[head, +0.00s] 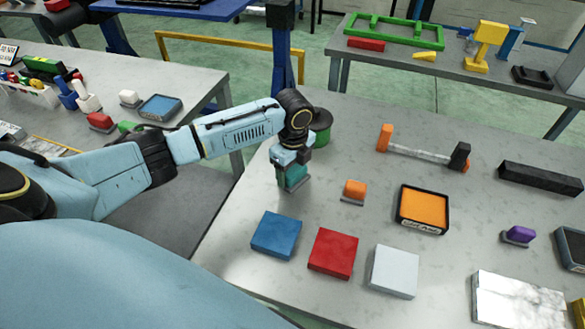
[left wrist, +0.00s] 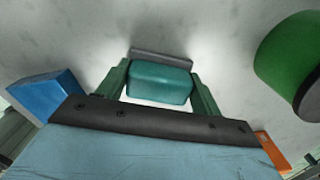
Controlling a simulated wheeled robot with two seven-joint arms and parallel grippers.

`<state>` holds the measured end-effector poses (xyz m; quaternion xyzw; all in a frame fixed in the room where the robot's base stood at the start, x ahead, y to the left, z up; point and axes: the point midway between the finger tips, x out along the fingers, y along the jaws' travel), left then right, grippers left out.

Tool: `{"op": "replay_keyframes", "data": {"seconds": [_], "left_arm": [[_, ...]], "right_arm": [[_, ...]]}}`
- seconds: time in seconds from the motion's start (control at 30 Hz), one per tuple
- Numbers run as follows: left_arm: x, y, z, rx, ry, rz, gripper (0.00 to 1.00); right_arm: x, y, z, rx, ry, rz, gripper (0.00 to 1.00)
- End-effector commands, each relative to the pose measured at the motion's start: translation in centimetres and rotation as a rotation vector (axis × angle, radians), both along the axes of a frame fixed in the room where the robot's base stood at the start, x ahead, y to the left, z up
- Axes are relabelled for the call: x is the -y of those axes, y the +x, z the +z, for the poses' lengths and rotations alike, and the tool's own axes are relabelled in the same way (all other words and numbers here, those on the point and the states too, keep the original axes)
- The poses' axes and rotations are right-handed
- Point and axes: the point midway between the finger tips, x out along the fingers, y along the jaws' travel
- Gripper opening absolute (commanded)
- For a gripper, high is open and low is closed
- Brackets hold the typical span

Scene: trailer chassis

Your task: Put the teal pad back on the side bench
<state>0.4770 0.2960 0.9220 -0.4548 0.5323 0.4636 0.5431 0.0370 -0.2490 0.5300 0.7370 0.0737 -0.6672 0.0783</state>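The teal pad (left wrist: 160,83), a small block with a grey plate along one side, is between the fingers of my left gripper (left wrist: 160,88). The fingers lie close against both its ends. In the head view my left gripper (head: 292,172) points down at the left part of the main table (head: 350,130), with the pad low at the tabletop; I cannot tell whether it is lifted. A grey bench (head: 190,82) stands at the left, another (head: 400,72) at the back; which one is the side bench is not marked. My right gripper is not in view.
Near the left gripper stand a green round object (head: 321,125) and an orange pad (head: 355,189). Blue (head: 276,235), red (head: 333,252) and white (head: 394,271) squares lie in front. The left bench holds a blue tray (head: 160,107), a red pad (head: 100,121) and a white pad (head: 130,97).

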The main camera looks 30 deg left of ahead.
Motion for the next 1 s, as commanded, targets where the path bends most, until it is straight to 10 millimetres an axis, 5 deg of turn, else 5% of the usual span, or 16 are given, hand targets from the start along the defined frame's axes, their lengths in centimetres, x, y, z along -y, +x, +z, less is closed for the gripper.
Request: {"op": "replay_keyframes", "data": {"seconds": [0.17,0.53,1.0], "left_arm": [[0.0,0.0,0.0,0.0,0.0,-0.001,0.87],[0.0,0.0,0.8,0.002,0.0,-0.001,0.87],[0.2,0.1,9.9,0.003,-0.001,-0.001,0.87]], "right_arm": [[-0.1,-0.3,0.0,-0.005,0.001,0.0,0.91],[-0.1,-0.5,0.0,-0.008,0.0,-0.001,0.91],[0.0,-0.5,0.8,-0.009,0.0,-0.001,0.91]]}}
